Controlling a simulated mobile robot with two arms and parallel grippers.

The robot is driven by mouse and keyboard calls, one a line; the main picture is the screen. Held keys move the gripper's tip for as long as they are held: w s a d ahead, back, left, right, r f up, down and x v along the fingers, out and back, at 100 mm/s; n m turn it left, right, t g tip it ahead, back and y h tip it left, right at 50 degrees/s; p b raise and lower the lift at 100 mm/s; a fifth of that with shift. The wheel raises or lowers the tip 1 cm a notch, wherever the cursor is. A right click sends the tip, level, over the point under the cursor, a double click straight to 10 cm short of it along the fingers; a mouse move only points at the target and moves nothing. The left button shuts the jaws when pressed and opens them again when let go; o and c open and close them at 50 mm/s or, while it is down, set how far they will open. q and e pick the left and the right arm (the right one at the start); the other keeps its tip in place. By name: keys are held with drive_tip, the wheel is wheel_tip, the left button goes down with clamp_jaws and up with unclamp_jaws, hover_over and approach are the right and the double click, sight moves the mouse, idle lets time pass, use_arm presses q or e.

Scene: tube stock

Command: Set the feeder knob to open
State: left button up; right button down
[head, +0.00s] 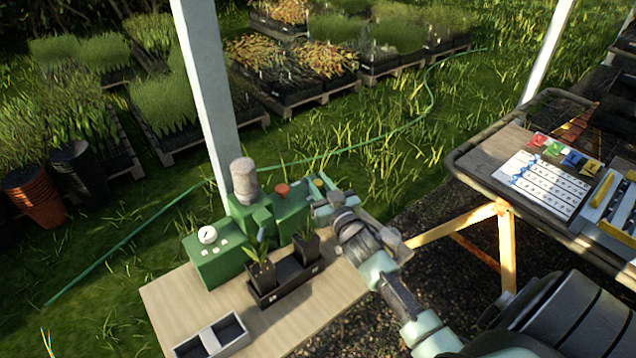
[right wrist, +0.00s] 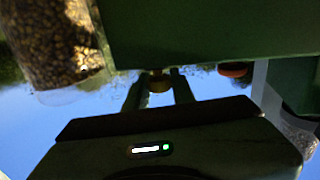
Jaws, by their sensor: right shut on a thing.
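The green feeder machine (head: 268,212) stands at the back of the wooden table, with a clear grain hopper (head: 244,180) on top. An orange-red cap (head: 283,190) sits on the machine. My right gripper (head: 322,204) is at the machine's right end, its tips partly hidden by its own wrist. In the right wrist view, its two fingers (right wrist: 160,92) are shut on a small yellow-brown knob (right wrist: 158,80) by the green housing (right wrist: 210,35). The knob's marks and setting cannot be read. My left gripper is out of view.
A green box with a white dial (head: 207,235) stands left of the machine. A black tray (head: 285,292) with potted seedlings sits in front, close to my right arm. A grey two-part bin (head: 235,338) is at the table's front. A white post (head: 208,90) rises behind.

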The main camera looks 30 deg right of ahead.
drive_tip(key=w, duration=0.2)
drive_tip(key=w+b, duration=0.1)
drive_tip(key=w, duration=0.1)
drive_tip(key=shift+w+a, duration=0.2)
drive_tip(key=shift+w, duration=0.15)
drive_tip(key=shift+r, duration=0.1)
drive_tip(key=c, duration=1.4)
unclamp_jaws()
drive_tip(key=shift+o, duration=1.2)
drive_tip(key=shift+w, duration=0.15)
wheel_tip(320, 180, up, 20)
